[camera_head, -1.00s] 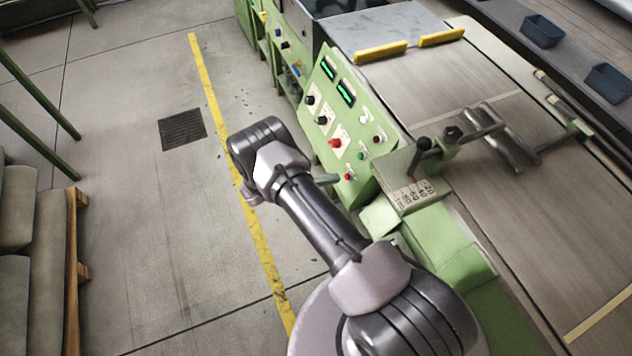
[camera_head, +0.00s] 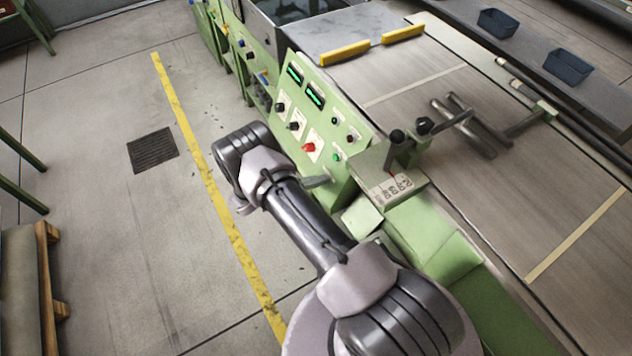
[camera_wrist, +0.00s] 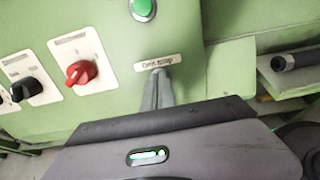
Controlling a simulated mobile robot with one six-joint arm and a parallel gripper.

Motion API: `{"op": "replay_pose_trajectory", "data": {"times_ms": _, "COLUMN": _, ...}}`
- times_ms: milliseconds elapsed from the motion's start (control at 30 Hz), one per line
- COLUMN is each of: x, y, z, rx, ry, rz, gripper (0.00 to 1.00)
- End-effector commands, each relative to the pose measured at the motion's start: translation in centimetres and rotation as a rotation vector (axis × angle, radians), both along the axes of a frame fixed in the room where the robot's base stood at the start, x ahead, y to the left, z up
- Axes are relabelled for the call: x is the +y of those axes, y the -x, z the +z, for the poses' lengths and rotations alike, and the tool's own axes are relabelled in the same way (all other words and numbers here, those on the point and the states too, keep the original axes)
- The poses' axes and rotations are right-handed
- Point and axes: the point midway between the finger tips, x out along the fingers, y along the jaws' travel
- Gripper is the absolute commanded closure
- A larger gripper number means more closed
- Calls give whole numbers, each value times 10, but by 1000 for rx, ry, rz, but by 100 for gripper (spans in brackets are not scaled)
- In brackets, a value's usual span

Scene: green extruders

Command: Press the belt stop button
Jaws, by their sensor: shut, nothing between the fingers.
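The green control panel (camera_head: 325,125) slopes up beside the belt machine. My gripper (camera_wrist: 160,76) is shut and empty, its tips close in front of the panel's lower part, just below a small white label (camera_wrist: 158,62). It also shows in the head view (camera_head: 322,181) at the panel's lower edge. The small red button low on the panel is hidden behind my gripper; I cannot tell whether the tips touch it. A green button (camera_wrist: 143,8) sits above the label and also shows in the head view (camera_head: 337,157). A red rotary knob (camera_wrist: 81,72) is to the left.
Black knobs (camera_wrist: 27,88) sit further left on the panel. A lever box with a scale (camera_head: 390,186) stands right of the panel, beside the wide belt (camera_head: 480,190). Open floor with a yellow line (camera_head: 215,195) lies to the left.

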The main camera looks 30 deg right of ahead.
Motion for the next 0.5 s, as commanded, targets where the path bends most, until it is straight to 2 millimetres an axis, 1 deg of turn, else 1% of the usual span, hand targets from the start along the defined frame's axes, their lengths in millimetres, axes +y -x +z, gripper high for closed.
{"op": "replay_pose_trajectory", "data": {"times_ms": 33, "x": -2, "y": 3, "z": -2, "rx": 6, "ry": 0, "rz": -5, "gripper": 100}}
{"op": "replay_pose_trajectory", "data": {"times_ms": 133, "x": 1, "y": 4, "z": 0, "rx": 6, "ry": 0, "rz": -5, "gripper": 100}}
{"op": "replay_pose_trajectory", "data": {"times_ms": 267, "x": 14, "y": 8, "z": 9, "rx": 4, "ry": 2, "rz": -6, "gripper": 100}}
{"op": "replay_pose_trajectory", "data": {"times_ms": 367, "x": 32, "y": 12, "z": 20, "rx": 1, "ry": 4, "rz": -5, "gripper": 100}}
{"op": "replay_pose_trajectory", "data": {"times_ms": 500, "x": 66, "y": 12, "z": 34, "rx": -2, "ry": 3, "rz": -3, "gripper": 100}}
